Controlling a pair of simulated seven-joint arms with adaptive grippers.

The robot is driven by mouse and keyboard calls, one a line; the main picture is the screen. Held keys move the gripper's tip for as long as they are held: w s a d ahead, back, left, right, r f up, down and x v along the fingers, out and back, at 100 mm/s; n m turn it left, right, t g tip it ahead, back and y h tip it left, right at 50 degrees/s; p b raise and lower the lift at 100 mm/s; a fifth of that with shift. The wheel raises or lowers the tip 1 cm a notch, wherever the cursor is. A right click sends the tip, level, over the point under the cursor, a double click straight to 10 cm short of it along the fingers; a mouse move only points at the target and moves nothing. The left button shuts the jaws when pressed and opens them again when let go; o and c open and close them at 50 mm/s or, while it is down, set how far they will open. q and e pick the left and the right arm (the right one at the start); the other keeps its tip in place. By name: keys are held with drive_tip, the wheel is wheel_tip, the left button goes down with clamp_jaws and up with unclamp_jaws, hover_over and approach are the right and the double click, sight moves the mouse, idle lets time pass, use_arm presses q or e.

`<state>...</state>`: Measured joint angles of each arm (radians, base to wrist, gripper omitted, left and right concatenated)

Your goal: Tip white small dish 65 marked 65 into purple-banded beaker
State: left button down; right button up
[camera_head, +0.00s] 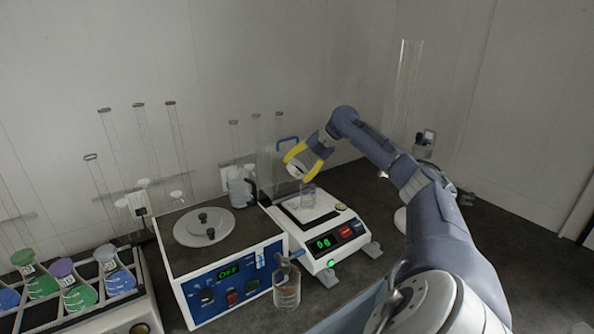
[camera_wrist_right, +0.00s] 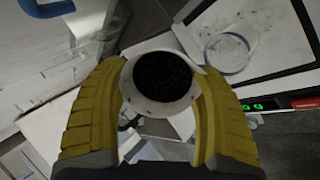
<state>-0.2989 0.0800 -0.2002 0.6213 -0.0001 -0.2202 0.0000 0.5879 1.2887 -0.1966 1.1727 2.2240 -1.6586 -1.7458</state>
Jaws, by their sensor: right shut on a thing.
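My right gripper (camera_head: 299,164) is shut on a small white dish (camera_head: 294,170), its yellow fingers on either side of it. In the wrist view the white dish (camera_wrist_right: 161,82) is filled with dark granules, and no mark can be read on it. A clear glass beaker (camera_head: 308,195) stands on the balance pan, just below and right of the dish. My left gripper is not in view.
The white balance (camera_head: 322,265) reads 0 g. Left of it is a blue-fronted device (camera_head: 245,285) reading OFF. A glass bottle (camera_head: 287,290) stands in front. A rack with coloured flasks (camera_head: 80,297) is at the left. Tall glass cylinders (camera_head: 180,150) stand along the wall.

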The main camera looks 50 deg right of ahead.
drive_tip(key=shift+s+d+r+t+y, duration=0.15)
drive_tip(key=shift+r+t+y, duration=0.05)
drive_tip(key=shift+t+y, duration=0.3)
drive_tip(key=shift+s+d+r+t+y, duration=0.1)
drive_tip(key=shift+s+r+t+y, duration=0.1)
drive_tip(key=shift+t+y, duration=0.3)
idle(1.0)
drive_tip(key=shift+s+d+r+t+y, duration=0.15)
drive_tip(key=shift+r+t+y, duration=0.15)
drive_tip(key=shift+t, duration=0.4)
idle(1.1)
drive_tip(key=shift+s+d+r+t+y, duration=0.15)
drive_tip(key=shift+t+y, duration=0.25)
idle(1.1)
drive_tip(key=shift+s+d+r+t+y, duration=0.1)
drive_tip(key=shift+s+d+t+y, duration=0.1)
drive_tip(key=shift+t+y, duration=0.3)
